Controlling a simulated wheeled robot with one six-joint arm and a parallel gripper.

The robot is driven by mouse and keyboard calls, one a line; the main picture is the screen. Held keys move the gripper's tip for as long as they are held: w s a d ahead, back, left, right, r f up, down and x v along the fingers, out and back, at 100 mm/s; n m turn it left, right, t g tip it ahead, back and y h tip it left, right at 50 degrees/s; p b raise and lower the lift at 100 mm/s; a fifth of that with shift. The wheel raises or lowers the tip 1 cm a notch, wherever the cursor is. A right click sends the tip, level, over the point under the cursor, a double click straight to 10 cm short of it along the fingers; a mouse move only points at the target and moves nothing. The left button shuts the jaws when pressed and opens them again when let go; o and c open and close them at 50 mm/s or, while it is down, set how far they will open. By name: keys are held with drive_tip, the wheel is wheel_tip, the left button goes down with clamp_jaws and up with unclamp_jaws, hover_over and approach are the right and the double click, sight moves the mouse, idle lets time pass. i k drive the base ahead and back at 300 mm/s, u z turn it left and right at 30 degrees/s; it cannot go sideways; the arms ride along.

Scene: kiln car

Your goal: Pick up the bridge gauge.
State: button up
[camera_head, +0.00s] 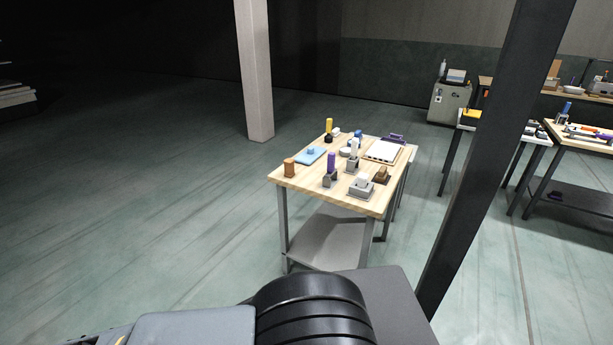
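A wooden-topped table (317,188) stands ahead of me, a little right of centre, with several small tools on it. I cannot tell which of them is the bridge gauge. A grey block with a light top (362,188) lies near the front edge. A brown block (381,175) is just behind it. A purple-handled piece (331,168) stands upright in a grey base, and a white-topped piece (353,153) stands behind it. A purple item (393,139) lies at the back right. My gripper is not in view.
A dark slanted post (490,150) rises right of the table. A pale column (255,70) stands behind it to the left. More tool-laden tables (583,137) and a grey cabinet (449,102) are at right. Open floor (130,190) lies left.

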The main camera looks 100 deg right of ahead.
sight(332, 172)
drive_tip(key=i, duration=0.1)
drive_tip(key=z, duration=3.05)
drive_tip(key=i, duration=1.7)
drive_tip(key=z, duration=0.3)
